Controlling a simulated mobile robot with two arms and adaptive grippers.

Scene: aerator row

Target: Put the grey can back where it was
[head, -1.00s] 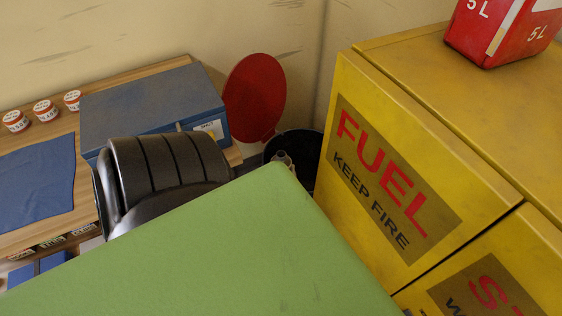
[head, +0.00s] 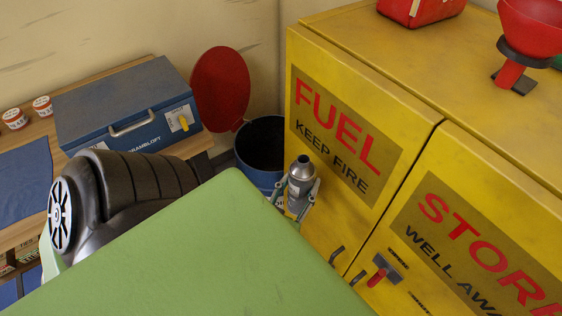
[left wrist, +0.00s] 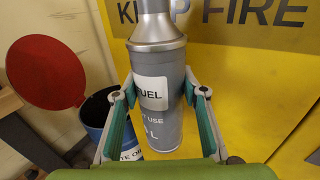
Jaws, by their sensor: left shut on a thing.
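The grey can (head: 300,177) is a metal bottle with a narrow neck and a white label reading FUEL. My left gripper (head: 299,193) is shut on it and holds it upright in front of the yellow cabinet. In the left wrist view the can (left wrist: 157,90) stands between the two teal-padded fingers of the left gripper (left wrist: 158,112). The yellow cabinet (head: 345,200) has closed doors marked FUEL KEEP FIRE and STORE. A dark handle with a red grip (head: 378,276) is on its front. My right gripper is not in view.
A blue bin (head: 262,150) with its red lid (head: 220,88) raised stands left of the can. A blue box (head: 125,108) and small tubs (head: 42,106) are on the wooden bench. A red container (head: 420,8) and a red funnel (head: 530,30) are on the cabinet top.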

